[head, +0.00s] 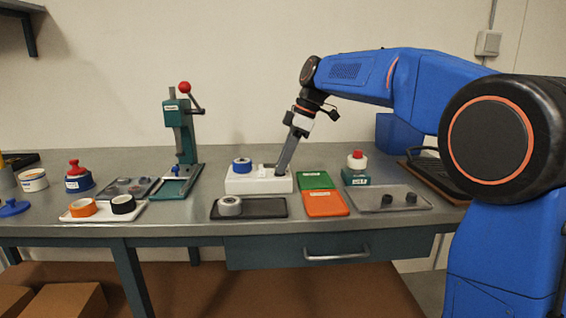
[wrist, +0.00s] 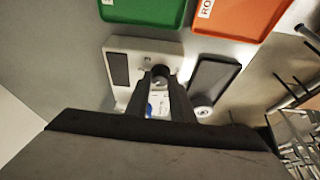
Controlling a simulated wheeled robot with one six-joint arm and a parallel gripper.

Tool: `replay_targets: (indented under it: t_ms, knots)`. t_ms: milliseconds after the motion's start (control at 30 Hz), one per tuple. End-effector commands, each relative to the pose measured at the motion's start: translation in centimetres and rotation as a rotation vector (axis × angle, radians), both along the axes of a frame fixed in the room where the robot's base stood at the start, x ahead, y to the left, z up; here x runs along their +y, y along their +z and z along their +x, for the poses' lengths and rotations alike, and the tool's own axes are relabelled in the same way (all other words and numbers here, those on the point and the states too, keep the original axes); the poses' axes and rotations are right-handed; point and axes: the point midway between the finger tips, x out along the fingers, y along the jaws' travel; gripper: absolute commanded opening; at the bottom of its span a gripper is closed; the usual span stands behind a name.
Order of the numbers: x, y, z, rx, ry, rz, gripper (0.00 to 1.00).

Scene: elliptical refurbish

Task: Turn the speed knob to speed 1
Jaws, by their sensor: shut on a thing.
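The white box-shaped machine (head: 258,186) stands at the middle of the bench, with a blue-and-white round part (head: 242,165) on its left end. My gripper (head: 279,172) reaches down to the right part of its top. In the wrist view, my gripper (wrist: 160,74) is shut on a small dark round knob (wrist: 160,71) on the white machine (wrist: 128,45). The fingers cover the knob's sides, and its pointer and speed marks cannot be read. A dark panel (wrist: 120,68) shows on the machine top beside the fingers.
A black tray (head: 265,208) with a grey-white roll lies in front of the machine. Green (head: 316,180) and orange (head: 326,204) trays lie to its right. A green press (head: 180,130) stands to the left. A grey tray (head: 385,190) with dark pieces lies farther right.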

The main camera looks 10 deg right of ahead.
Motion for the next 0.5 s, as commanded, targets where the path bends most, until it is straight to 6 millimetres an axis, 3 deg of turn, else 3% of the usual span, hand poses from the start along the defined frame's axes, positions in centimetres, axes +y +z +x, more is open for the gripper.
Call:
replay_targets:
  t_ms: [500]
  knots:
    - [-0.07,-0.08,0.06,0.001,0.038,-0.002,0.0]
